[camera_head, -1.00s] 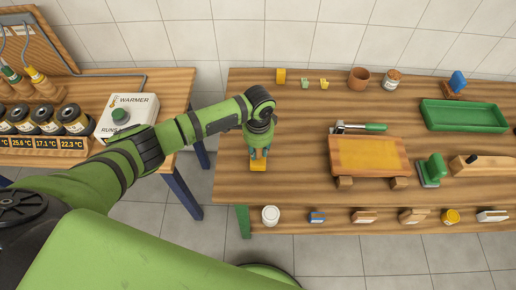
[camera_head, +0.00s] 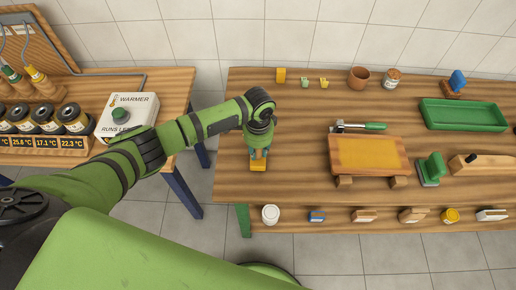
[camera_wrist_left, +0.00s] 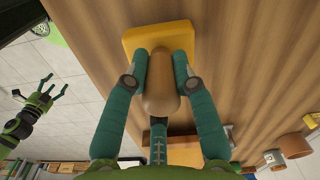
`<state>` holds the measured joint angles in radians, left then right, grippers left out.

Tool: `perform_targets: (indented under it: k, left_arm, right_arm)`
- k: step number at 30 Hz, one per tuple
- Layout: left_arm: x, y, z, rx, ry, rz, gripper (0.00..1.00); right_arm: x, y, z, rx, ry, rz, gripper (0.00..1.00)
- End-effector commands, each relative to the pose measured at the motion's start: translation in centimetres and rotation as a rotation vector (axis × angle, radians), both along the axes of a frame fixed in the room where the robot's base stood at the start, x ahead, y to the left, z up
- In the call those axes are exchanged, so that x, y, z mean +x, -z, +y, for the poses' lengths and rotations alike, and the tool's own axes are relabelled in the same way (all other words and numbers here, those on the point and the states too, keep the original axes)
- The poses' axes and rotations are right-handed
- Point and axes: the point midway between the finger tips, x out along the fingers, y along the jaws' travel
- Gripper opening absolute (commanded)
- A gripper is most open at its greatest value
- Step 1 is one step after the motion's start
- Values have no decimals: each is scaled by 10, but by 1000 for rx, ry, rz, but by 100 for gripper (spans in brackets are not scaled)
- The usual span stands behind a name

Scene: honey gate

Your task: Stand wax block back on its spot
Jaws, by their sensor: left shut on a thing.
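A yellow block (camera_head: 258,166) with a tan rounded knob, which looks like the wax block, is at the left front of the wooden table. My left gripper (camera_head: 260,152) is above it and hides its upper part. In the left wrist view the left gripper (camera_wrist_left: 160,75) is shut on the tan knob (camera_wrist_left: 160,95), one finger on each side. The yellow block (camera_wrist_left: 158,36) shows beyond the fingertips, close to the wood; I cannot tell whether it touches. My right gripper (camera_wrist_left: 40,94) shows at the left of that view, fingers spread and empty.
The table (camera_head: 300,190) is clear around the block. A yellow-topped wooden stand (camera_head: 368,154) and a green-handled tool (camera_head: 375,126) lie to the right.

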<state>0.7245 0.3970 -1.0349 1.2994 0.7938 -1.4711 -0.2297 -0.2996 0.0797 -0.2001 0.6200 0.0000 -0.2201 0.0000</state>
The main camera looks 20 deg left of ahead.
Motion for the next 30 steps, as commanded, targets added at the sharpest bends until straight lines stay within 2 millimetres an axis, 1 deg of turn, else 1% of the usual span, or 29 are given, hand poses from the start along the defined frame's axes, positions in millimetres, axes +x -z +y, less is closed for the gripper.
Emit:
perform_targets:
  k: [18,23,24,25,26,30]
  left_arm:
    - [0,13,0,-1,0,-1,0]
    - [0,13,0,-1,0,-1,0]
    - [0,13,0,-1,0,-1,39]
    - [0,13,0,-1,0,-1,51]
    - [0,13,0,-1,0,-1,54]
    - [0,13,0,0,0,0,54]
  right_arm:
    - [0,8,0,0,0,0,68]
    - [0,8,0,0,0,0,68]
    - [0,8,0,0,0,0,68]
    - [0,8,0,0,0,0,68]
    - [0,8,0,0,0,0,68]
    - [0,8,0,0,0,0,68]
